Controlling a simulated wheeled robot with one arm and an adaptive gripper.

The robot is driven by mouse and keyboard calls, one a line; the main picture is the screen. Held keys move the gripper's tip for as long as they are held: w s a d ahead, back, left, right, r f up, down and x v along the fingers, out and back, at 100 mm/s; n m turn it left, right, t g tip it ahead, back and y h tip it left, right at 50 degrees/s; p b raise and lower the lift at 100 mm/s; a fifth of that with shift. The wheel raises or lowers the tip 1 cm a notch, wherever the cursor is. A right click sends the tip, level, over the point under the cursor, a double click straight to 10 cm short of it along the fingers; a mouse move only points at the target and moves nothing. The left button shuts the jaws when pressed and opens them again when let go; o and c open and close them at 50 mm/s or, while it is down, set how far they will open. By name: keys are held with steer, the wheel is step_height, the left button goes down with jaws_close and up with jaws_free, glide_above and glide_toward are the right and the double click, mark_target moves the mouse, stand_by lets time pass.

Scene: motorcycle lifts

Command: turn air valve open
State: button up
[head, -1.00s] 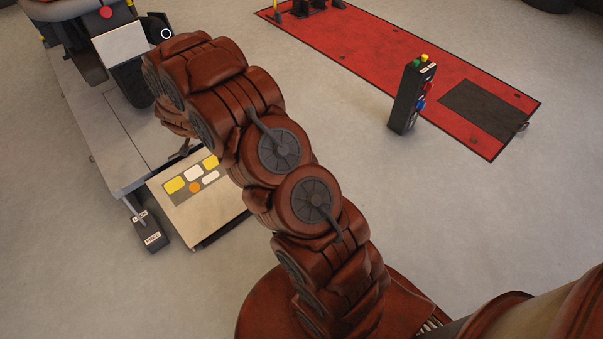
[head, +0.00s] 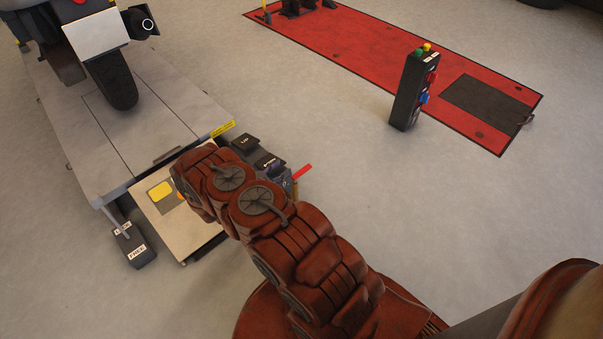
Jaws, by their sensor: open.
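A small red lever (head: 302,173), which looks like the air valve's handle, sticks out to the upper right beside the foot pedals at the lift's near end. A bit of brass-coloured fitting (head: 295,188) shows just below it. The rest of the valve is hidden behind my reddish-brown arm. My arm reaches from the bottom of the head view towards the lift and bends down just left of the lever. My gripper is hidden behind the arm links, so its distance from the lever cannot be seen.
Two black pedals (head: 257,152) sit beside the grey lift platform (head: 150,125), which carries a motorcycle (head: 110,75). A pale panel (head: 160,205) and a lock pedal (head: 133,245) lie left of my arm. A black control post (head: 408,95) stands by the red floor lift (head: 370,60). Floor between is clear.

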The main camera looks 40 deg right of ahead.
steer(key=g+h+b, duration=0.1)
steer(key=g+b, duration=0.1)
glide_toward(304, 169)
steer(key=d, duration=0.2)
steer(key=shift+s+d+f+b, duration=0.1)
steer(key=shift+s+f+b, duration=0.15)
steer(key=shift+b, duration=0.05)
steer(key=shift+d+b, duration=1.15)
steer(key=shift+d, duration=2.75)
steer(key=shift+c, duration=0.2)
jaws_close()
